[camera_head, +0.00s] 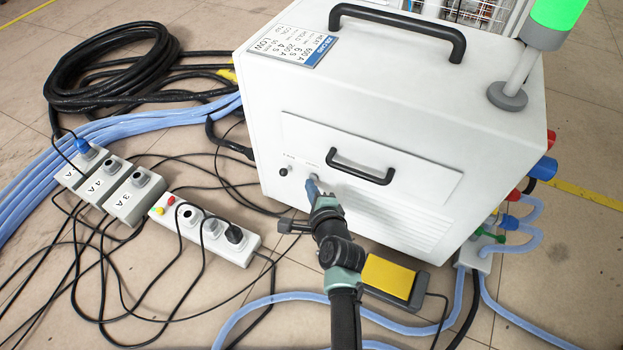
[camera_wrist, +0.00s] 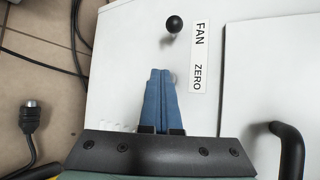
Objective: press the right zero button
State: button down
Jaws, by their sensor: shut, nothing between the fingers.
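The white induction heater (camera_head: 390,100) stands on the floor, and its front panel fills much of the wrist view (camera_wrist: 115,60). A black round knob (camera_wrist: 174,24) sits beside the FAN end of the FAN/ZERO label (camera_wrist: 198,58); the knob also shows in the head view (camera_head: 284,171). My gripper (camera_wrist: 160,72) has its blue fingers closed together, empty, with the tips over the panel beside the ZERO lettering. A small pale edge shows just right of the fingertips, perhaps the zero button, mostly hidden. In the head view my gripper (camera_head: 313,186) reaches the panel; contact cannot be told.
A black front handle (camera_head: 360,168) lies right of my gripper. A yellow pedal (camera_head: 390,277) is on the floor below. Power strips (camera_head: 205,230), a black cable coil (camera_head: 110,65) and light-blue hoses spread at left.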

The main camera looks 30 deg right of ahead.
jog(key=shift+s+a+p, duration=0.55)
jog(key=shift+a+p, duration=0.1)
jog(key=shift+p, duration=0.1)
jog(key=shift+s+a+p, duration=0.8)
jog(key=shift+a+p, duration=0.15)
jog(key=shift+a, duration=0.05)
jog(key=shift+s+a+p, duration=0.75)
jog(key=shift+a+p, duration=0.2)
